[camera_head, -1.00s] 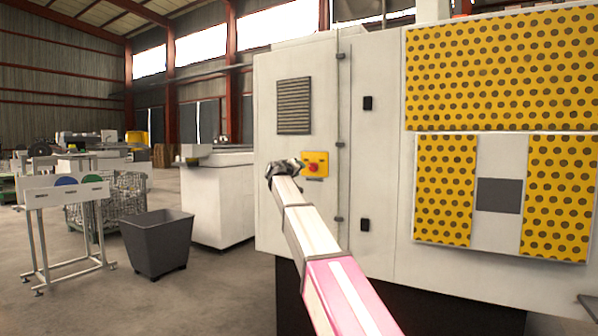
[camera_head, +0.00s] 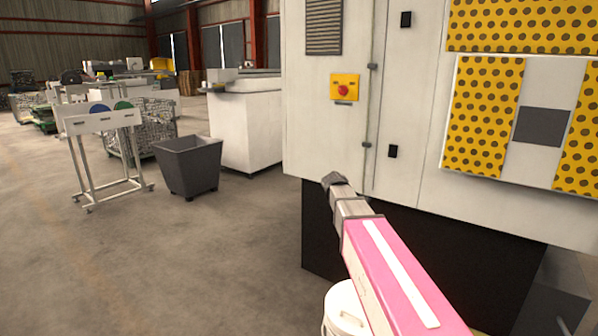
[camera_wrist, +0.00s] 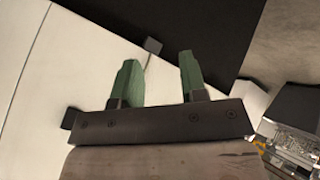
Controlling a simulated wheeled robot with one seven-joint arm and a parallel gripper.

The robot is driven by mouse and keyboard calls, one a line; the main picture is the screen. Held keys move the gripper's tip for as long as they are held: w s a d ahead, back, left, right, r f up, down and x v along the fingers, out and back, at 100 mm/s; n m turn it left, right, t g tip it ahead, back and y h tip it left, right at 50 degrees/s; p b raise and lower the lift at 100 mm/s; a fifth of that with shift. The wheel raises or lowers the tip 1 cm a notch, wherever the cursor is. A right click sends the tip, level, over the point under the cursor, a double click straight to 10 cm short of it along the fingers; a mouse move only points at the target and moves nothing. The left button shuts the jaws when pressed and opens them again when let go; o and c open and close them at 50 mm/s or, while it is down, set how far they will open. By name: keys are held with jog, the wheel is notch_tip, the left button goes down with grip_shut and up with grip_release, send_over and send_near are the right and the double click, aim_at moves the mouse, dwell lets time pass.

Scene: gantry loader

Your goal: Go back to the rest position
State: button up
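My gripper (camera_wrist: 160,80) shows in the wrist view with two green fingers standing apart and nothing between them. In the head view the end of my arm (camera_head: 334,181) is in front of the lower part of the white machine cabinet (camera_head: 345,140), and its fingers cannot be made out there. The yellow switch plate with a red knob (camera_head: 344,88) is on the cabinet door, above the end of my arm and apart from it.
A dark grey bin (camera_head: 190,168) stands on the floor at the left. A white bench (camera_head: 240,130) stands behind the bin. The floor at the lower left is clear.

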jog(key=s+f+g+y, duration=0.3)
jog(key=s+f, duration=0.7)
jog(key=s, duration=0.4)
jog(key=s+a+f+m+g+y, duration=0.1)
jog(key=s+f+g+y, duration=0.1)
jog(key=s+f, duration=0.8)
jog(key=s+g, duration=0.1)
jog(key=s, duration=0.4)
jog(key=shift+f+y, duration=0.2)
jog(key=shift+y, duration=0.2)
jog(key=shift+a, duration=0.1)
